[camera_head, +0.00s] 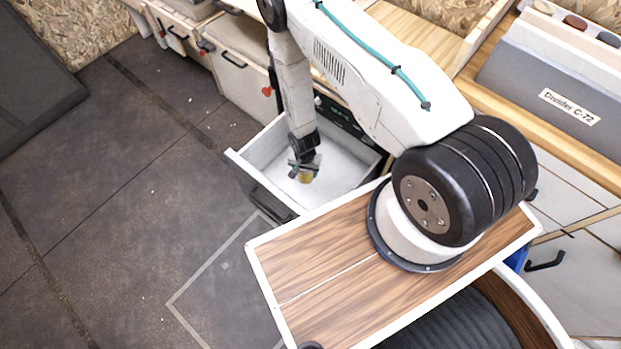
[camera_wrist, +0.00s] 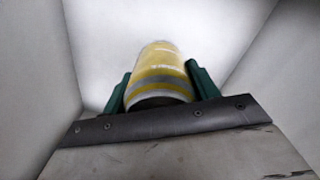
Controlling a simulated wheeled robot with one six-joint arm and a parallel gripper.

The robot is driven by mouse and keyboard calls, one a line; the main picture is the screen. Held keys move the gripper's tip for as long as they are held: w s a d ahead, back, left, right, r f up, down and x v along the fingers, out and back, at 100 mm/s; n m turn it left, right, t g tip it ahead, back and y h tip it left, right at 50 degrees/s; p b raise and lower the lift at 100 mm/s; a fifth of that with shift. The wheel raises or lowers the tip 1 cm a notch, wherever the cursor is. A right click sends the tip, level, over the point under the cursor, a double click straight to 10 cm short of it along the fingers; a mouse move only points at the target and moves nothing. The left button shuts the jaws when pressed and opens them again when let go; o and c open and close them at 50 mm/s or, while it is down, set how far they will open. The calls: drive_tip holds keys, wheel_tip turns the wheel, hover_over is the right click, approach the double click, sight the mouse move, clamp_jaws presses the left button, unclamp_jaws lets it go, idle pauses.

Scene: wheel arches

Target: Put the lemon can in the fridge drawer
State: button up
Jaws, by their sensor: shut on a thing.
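The lemon can (camera_wrist: 158,78) is yellow with white and grey bands, and it sits between the green fingers of my gripper (camera_wrist: 165,88) in the wrist view. My gripper is shut on the can. The drawer is white inside, and its pale walls surround the can in the wrist view. I cannot tell whether the can touches the drawer floor. The drawer shows no other thing inside.
A wood-topped surface with a white edge (camera_head: 250,262) stands close to the drawer's near right side. Closed cabinet fronts (camera_head: 235,70) with dark handles run along the back left. A grey box labelled Divider C-72 (camera_head: 530,85) is at the right. The dark floor (camera_head: 110,200) at left is clear.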

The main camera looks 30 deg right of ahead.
wheel_tip(320, 180, down, 8)
drive_tip(key=shift+r, duration=0.1)
idle(0.4)
drive_tip(key=o, duration=1.3)
drive_tip(key=shift+o, duration=0.2)
